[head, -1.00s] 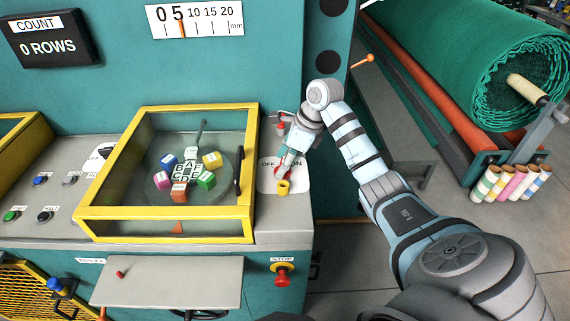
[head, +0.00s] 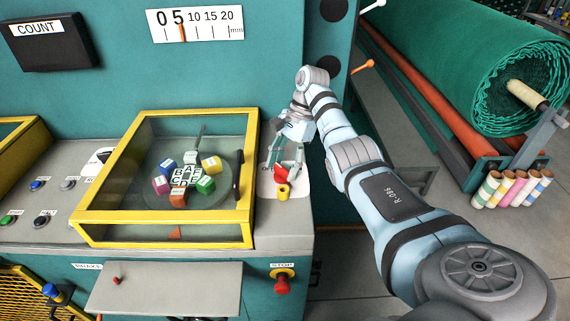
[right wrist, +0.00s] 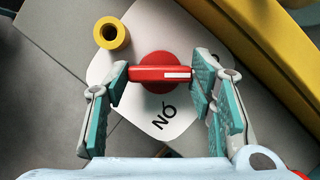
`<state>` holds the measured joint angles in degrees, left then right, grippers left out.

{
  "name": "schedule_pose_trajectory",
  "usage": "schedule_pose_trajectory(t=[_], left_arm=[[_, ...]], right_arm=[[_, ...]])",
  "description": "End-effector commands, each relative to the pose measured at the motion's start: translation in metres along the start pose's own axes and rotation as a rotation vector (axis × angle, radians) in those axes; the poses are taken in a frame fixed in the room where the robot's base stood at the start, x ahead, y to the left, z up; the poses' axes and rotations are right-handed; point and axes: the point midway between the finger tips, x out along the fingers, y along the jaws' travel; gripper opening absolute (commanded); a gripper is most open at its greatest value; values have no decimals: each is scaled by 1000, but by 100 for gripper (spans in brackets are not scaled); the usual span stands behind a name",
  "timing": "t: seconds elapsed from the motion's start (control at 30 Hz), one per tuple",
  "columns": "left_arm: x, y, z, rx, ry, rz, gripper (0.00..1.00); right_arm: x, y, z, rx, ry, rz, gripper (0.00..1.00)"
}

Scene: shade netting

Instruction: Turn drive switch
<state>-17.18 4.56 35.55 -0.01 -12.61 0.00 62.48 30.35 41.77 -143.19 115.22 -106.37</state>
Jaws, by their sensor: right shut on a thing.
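The drive switch is a red knob (head: 281,170) on a white plate (head: 302,188), right of the glass-topped box. In the right wrist view its red bar (right wrist: 160,73) lies across the picture, with a white mark at its right end. My right gripper (head: 287,160) reaches down over it, and is shut on the knob. In the right wrist view its fingers (right wrist: 160,82) stand at both ends of the bar. The ON lettering shows below the knob there; the OFF lettering is mostly hidden in the head view. My left gripper is not in view.
A yellow ring-shaped part (head: 283,192) stands close to the knob. The yellow-framed box (head: 247,150) is just left, with a dark handle. A red stop button (head: 282,284) sits on the front below. A dark COUNT display (head: 48,42) is blank. Green netting (head: 440,55) is rolled at right.

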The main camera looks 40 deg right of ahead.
Motion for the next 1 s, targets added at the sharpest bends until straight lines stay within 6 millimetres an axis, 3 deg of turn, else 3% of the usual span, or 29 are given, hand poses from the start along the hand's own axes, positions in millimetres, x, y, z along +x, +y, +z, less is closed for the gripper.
schedule_pose_trajectory(t=[0.3, 0.77, 0.8, 0.9, 1.0], left_arm=[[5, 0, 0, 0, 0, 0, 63], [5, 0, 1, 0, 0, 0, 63], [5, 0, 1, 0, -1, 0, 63], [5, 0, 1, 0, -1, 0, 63], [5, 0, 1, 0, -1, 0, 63]], right_arm=[[0, -1, 0, -103, 2, 40, 22], [0, 0, 1, -119, 2, 46, 22], [0, 0, 1, -119, 2, 46, 51], [0, 0, 0, -118, 2, 46, 67], [0, 0, 0, -117, 2, 46, 70]])
